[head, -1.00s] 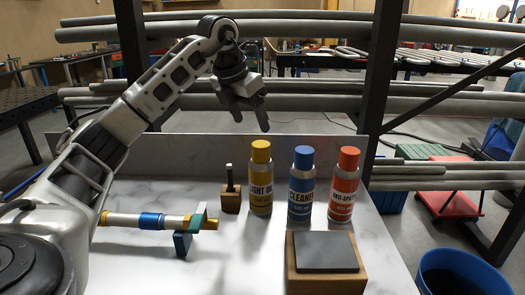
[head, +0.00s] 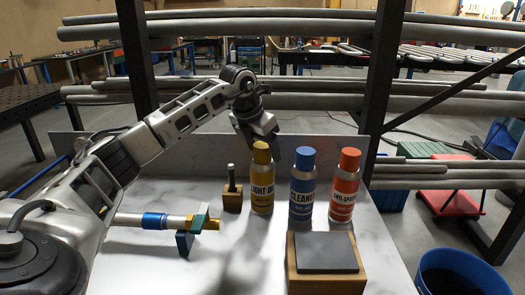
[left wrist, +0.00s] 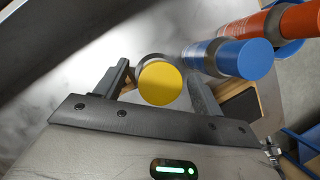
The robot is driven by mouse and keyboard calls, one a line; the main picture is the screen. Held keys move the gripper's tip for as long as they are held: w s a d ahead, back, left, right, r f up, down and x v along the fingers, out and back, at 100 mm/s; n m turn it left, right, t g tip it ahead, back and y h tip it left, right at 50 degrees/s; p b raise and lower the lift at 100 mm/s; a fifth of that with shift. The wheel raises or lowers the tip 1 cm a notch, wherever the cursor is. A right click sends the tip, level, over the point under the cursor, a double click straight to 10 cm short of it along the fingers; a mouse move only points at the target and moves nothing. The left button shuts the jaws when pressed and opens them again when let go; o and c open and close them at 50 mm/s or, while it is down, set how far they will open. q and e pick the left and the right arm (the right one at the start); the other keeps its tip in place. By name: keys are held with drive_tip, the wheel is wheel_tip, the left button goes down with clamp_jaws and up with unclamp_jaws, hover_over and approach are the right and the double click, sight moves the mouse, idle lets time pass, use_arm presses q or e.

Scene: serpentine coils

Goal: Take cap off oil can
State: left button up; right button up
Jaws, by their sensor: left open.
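The oil can (head: 262,193) is a yellow can labelled "LIGHT OIL" with a yellow cap (head: 261,152). It stands upright on the table, leftmost of three cans. My left gripper (head: 260,145) is open at the height of the cap, behind it in the head view, where the cap hides part of the fingers. In the left wrist view the yellow cap (left wrist: 160,84) lies between the two open fingers (left wrist: 158,82), with a gap on either side. My right gripper is not in view.
A blue cleaner can (head: 301,190) and an orange-red can (head: 344,190) stand close to the right. A wooden block with a peg (head: 232,197) is at the left. A wooden block with a dark top (head: 326,253) is in front. A blue-banded rod (head: 155,221) lies left.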

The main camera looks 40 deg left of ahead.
use_arm(q)
drive_tip(key=c, duration=1.1)
drive_tip(key=shift+o, duration=0.2)
